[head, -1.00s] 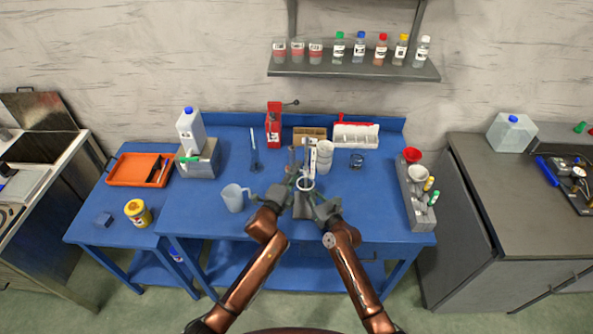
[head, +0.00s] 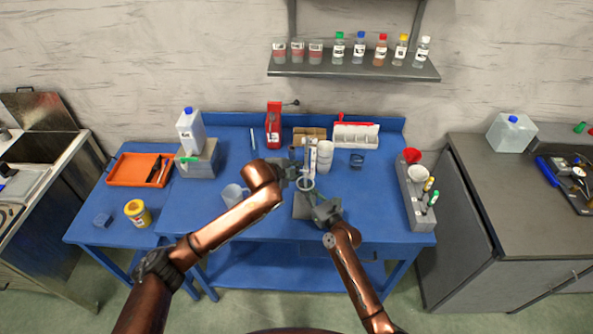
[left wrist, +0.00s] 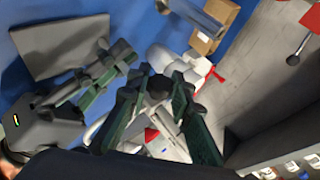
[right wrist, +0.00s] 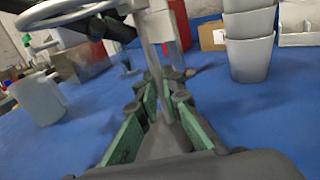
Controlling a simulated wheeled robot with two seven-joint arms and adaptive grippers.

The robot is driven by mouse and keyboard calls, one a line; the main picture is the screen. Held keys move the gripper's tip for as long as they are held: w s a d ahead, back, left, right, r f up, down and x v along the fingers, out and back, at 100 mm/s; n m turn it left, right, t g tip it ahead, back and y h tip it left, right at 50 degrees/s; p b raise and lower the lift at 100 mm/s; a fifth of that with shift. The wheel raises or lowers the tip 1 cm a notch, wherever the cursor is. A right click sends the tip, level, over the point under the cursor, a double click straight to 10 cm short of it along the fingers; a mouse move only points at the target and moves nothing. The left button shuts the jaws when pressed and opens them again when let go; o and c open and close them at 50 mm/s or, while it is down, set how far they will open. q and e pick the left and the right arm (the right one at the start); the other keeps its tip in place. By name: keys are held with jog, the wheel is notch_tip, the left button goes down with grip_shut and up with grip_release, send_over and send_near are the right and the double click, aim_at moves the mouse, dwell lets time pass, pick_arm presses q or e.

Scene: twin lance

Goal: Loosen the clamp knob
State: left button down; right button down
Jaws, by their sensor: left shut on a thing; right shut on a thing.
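A clamp stand rises from a grey base plate (head: 301,208) at the middle of the blue table, with a pale ring (head: 306,184) on it. My left gripper (head: 298,172) is at the stand from the left; in the left wrist view its green-padded fingers are closed around a dark round knob (left wrist: 160,87). My right gripper (head: 319,203) is low at the stand's front right. In the right wrist view its pads (right wrist: 157,100) are shut on the stand's thin upright rod (right wrist: 152,58), below the ring (right wrist: 70,12). The knob is hidden in the head view.
A clear jug (head: 235,195) stands left of the stand, under my left arm in the head view. Stacked white cups (head: 325,152) stand close behind right. A small cardboard box (right wrist: 213,36) and a red device (head: 273,125) are behind. The front right table is clear.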

pick_arm(q)
jog(key=n+g, duration=0.1)
jog(key=g, duration=0.3)
jog(key=shift+w+a, duration=0.1)
jog(key=shift+w, duration=0.05)
jog(key=shift+n+g+y, duration=0.3)
jog(key=shift+n+g, duration=0.1)
jog(key=shift+g, duration=1.6)
jog(key=c, duration=1.7)
grip_release()
jog(key=shift+s, duration=0.2)
jog(key=shift+c, duration=0.2)
jog(key=v, duration=0.8)
